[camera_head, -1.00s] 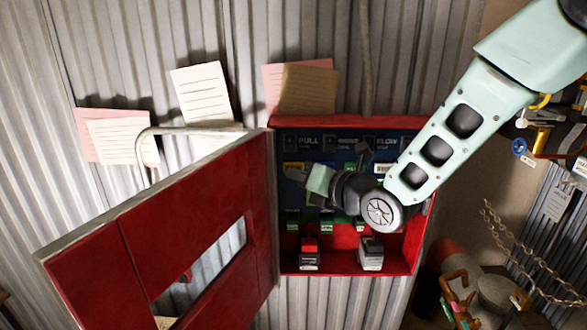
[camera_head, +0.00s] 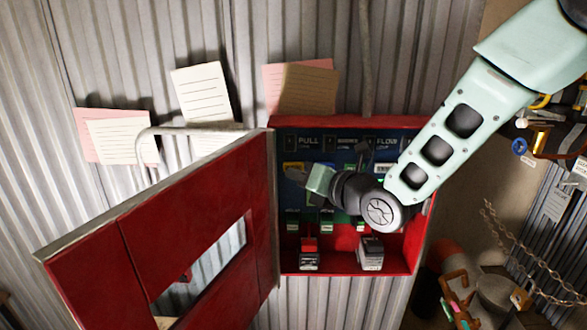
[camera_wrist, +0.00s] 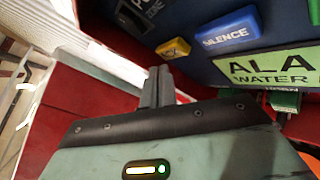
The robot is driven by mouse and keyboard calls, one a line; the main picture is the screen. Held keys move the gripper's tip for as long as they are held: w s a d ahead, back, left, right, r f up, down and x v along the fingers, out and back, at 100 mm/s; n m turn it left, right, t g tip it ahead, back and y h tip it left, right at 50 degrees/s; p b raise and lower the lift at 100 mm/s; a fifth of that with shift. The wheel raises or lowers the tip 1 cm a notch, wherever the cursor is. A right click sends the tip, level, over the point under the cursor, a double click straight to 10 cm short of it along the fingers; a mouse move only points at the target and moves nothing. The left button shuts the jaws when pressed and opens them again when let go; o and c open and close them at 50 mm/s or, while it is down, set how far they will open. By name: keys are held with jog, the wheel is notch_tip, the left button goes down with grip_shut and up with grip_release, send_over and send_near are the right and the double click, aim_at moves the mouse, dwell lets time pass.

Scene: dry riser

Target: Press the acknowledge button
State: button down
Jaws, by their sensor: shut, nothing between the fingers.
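A small yellow button (camera_wrist: 173,48), its lettering looking like "ACK", sits on the dark blue panel (camera_wrist: 205,70) in the wrist view. A larger blue button (camera_wrist: 228,32) marked "SILENCE" is just right of it. My gripper fingers (camera_wrist: 157,87) are shut with nothing between them. Their tips lie just below and slightly left of the yellow button in that view; I cannot tell whether they touch. In the head view, my gripper (camera_head: 293,175) is inside the open red cabinet, at the panel's left side, and hides part of the panel.
The red cabinet door (camera_head: 95,255) stands open to the left, close to my gripper. A green label (camera_wrist: 275,66) reading "ALA… WATER" is on the panel's right. Two block-like items (camera_head: 309,255) (camera_head: 370,254) stand on the cabinet's floor. Chains (camera_head: 520,255) hang at far right.

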jog(key=shift+w+f+b, duration=0.1)
jog(key=shift+w+b, duration=0.15)
jog(key=shift+b, duration=0.25)
jog(key=shift+w+b, duration=0.55)
jog(key=shift+w, duration=0.15)
dwell(0.7)
jog(key=shift+s, duration=0.1)
jog(key=shift+s+b, duration=0.85)
jog(key=shift+s+b, duration=1.85)
jog(key=shift+s, duration=0.65)
